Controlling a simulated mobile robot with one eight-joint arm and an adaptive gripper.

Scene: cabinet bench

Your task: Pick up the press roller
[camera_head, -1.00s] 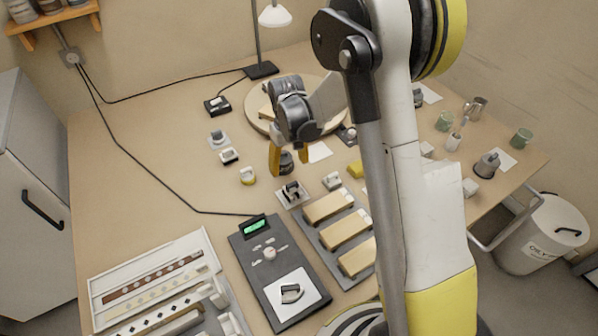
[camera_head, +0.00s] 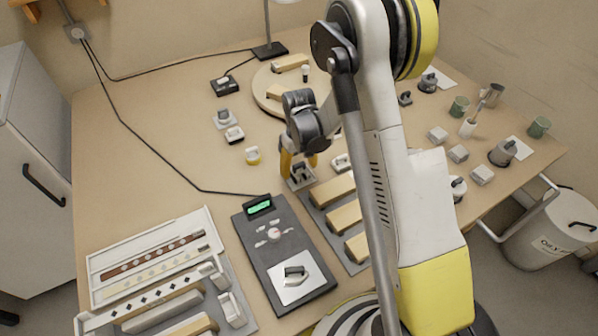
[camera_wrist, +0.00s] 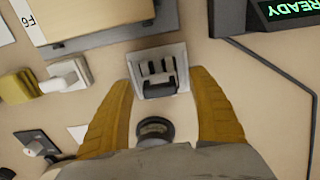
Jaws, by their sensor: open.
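My gripper (camera_head: 299,163) is open and points down over the bench, with its yellow fingers apart. In the wrist view, a small dark-barred piece on a pale square plate (camera_wrist: 158,72) lies between the fingertips (camera_wrist: 162,80). It also shows under the fingers in the head view (camera_head: 301,178), partly hidden. It may be the press roller, but I cannot tell for sure. A dark round-topped piece (camera_wrist: 155,130) stands nearer the palm in the wrist view, between the fingers. No contact with the fingers is visible.
A dark panel with a green display (camera_head: 259,207) lies in front of the gripper. A tray with wooden blocks (camera_head: 344,217) is close to its right. A round board (camera_head: 264,97) with blocks and a lamp stand behind.

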